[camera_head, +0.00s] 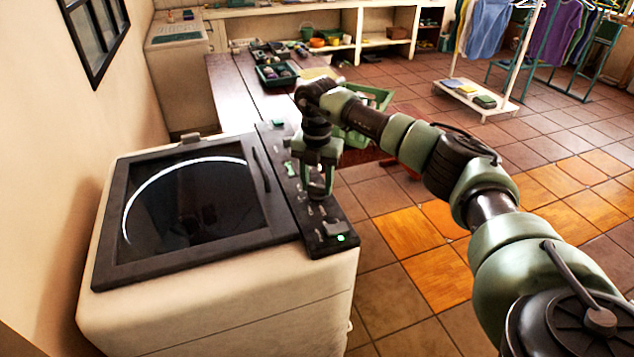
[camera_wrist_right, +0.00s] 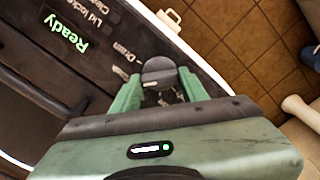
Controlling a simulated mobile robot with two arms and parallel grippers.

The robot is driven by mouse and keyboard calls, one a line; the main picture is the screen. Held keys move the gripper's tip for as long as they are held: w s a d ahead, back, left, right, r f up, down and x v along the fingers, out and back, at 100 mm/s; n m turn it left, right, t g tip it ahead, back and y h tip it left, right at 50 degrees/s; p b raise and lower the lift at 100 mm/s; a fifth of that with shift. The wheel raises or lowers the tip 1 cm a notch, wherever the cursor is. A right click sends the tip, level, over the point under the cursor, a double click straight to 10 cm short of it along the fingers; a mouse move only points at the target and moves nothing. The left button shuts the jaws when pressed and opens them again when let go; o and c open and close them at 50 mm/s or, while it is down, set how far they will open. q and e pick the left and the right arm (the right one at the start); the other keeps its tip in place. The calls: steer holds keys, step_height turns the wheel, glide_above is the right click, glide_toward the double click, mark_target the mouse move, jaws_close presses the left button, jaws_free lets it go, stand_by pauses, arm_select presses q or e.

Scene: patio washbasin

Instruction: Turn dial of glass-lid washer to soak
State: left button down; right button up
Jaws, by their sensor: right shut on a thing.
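The washer (camera_head: 230,300) stands at the left in the head view, its dark glass lid (camera_head: 190,205) closed. Its black control panel (camera_head: 335,218) runs along the lid's right side. My right gripper (camera_head: 318,192) points down over the panel. In the right wrist view, its two green fingers (camera_wrist_right: 160,92) are on either side of the round grey dial (camera_wrist_right: 158,71), shut on it. A small pale mark shows on the dial's lower edge. The word "Ready" (camera_wrist_right: 66,33) glows green. "Drain" can be read near the dial; "Soak" cannot, and the nearest label is partly covered. My left gripper is out of view.
A long dark table (camera_head: 230,85) with green trays (camera_head: 275,74) stands behind the washer. A green crate (camera_head: 375,98) is beyond my right arm. A clothes rack (camera_head: 508,70) stands at the back right. Tiled floor on the right is open.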

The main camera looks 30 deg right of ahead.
mark_target(317, 185)
steer(key=shift+w+d+r, duration=0.1)
steer(key=shift+w+r, duration=0.05)
steer(key=shift+r, duration=0.05)
steer(key=o, duration=1.4)
steer(key=shift+f, duration=0.1)
steer(key=shift+r, duration=0.4)
step_height(317, 185, up, 7)
steer(key=shift+b, duration=1.15)
